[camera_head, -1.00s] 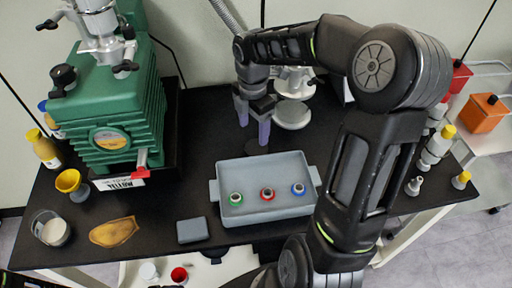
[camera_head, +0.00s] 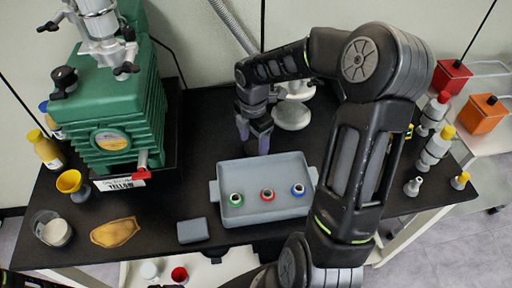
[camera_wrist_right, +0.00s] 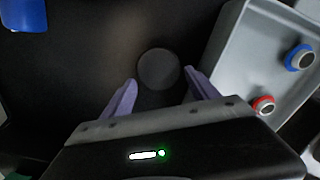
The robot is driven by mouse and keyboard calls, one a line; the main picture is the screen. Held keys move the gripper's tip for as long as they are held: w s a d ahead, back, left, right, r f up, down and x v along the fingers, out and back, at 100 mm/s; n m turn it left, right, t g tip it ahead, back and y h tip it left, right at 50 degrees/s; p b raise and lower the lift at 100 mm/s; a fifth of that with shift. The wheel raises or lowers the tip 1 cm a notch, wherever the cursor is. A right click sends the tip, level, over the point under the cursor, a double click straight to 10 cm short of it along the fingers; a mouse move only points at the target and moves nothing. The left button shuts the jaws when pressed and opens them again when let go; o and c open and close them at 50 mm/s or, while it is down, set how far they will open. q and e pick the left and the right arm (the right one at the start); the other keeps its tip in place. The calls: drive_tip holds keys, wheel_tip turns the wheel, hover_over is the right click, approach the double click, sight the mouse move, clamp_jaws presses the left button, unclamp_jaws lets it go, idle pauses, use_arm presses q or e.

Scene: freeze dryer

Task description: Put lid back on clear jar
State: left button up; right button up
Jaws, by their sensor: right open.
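The clear jar (camera_head: 52,229), with white contents, stands without a lid at the table's left front corner. My right gripper (camera_head: 255,140) points down over the table behind the grey tray. It is open and empty. In the right wrist view, a dark round disc (camera_wrist_right: 158,69), which looks like the lid, lies on the black table just beyond and between the fingertips (camera_wrist_right: 158,90). The disc is hard to make out in the head view. My left gripper is out of view.
The grey tray (camera_head: 267,213) holds three small ringed vials, green, red and blue. A green machine (camera_head: 115,110) stands at the back left. A yellow cup (camera_head: 72,183), tan leaf-shaped dish (camera_head: 115,232) and grey box (camera_head: 193,231) are near the jar.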

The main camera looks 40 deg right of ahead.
wheel_tip(320, 180, down, 2)
drive_tip(key=shift+f, duration=0.1)
drive_tip(key=shift+c, duration=0.3)
idle(0.3)
drive_tip(key=c, duration=0.9)
